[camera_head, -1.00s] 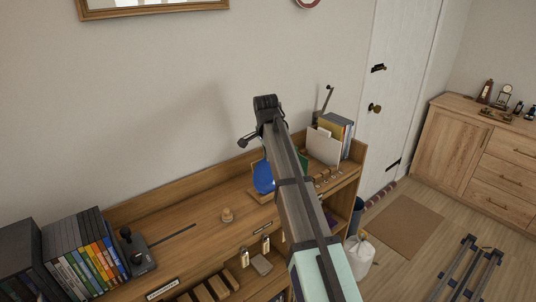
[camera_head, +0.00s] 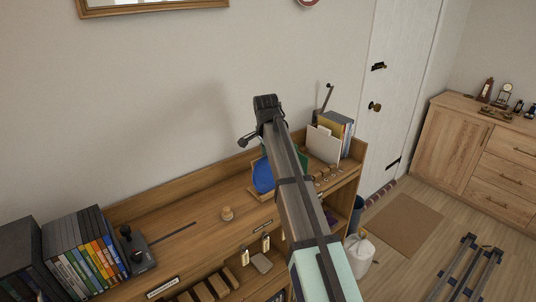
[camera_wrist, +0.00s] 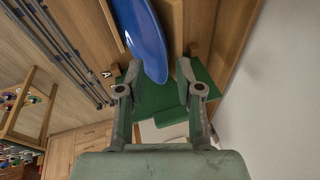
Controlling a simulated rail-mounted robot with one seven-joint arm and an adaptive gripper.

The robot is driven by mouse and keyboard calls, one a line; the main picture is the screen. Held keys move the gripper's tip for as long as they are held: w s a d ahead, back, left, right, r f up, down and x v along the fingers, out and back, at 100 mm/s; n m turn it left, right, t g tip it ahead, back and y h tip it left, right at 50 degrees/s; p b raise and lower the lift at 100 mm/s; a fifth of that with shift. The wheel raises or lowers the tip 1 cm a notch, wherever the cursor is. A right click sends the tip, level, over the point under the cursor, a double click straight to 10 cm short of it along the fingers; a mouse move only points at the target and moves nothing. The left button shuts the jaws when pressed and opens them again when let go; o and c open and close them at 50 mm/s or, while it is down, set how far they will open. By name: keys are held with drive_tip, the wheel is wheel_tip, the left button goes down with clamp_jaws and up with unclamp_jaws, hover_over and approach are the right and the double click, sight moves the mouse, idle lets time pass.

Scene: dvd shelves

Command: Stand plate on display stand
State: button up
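The blue plate (camera_head: 263,176) shows beside my arm above the back right of the wooden shelf unit, partly hidden by the arm. In the wrist view the plate (camera_wrist: 144,36) is seen nearly edge-on, and its lower end comes between the fingers. My gripper (camera_wrist: 158,70) is open, with visible gaps on both sides of the plate's end, so it does not look clamped. A green piece (camera_wrist: 155,97) lies behind the fingers. In the head view the gripper's fingers are hidden. I cannot clearly identify the display stand; a wooden edge shows under the plate.
A row of DVD cases (camera_head: 82,252) stands at the left of the shelf top (camera_head: 175,232), near a black joystick (camera_head: 130,245). A small wooden knob (camera_head: 227,213) stands mid-shelf. A file holder with papers (camera_head: 325,143) stands at the right end. The wall is close behind.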

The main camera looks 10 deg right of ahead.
drive_tip(key=v, duration=1.2)
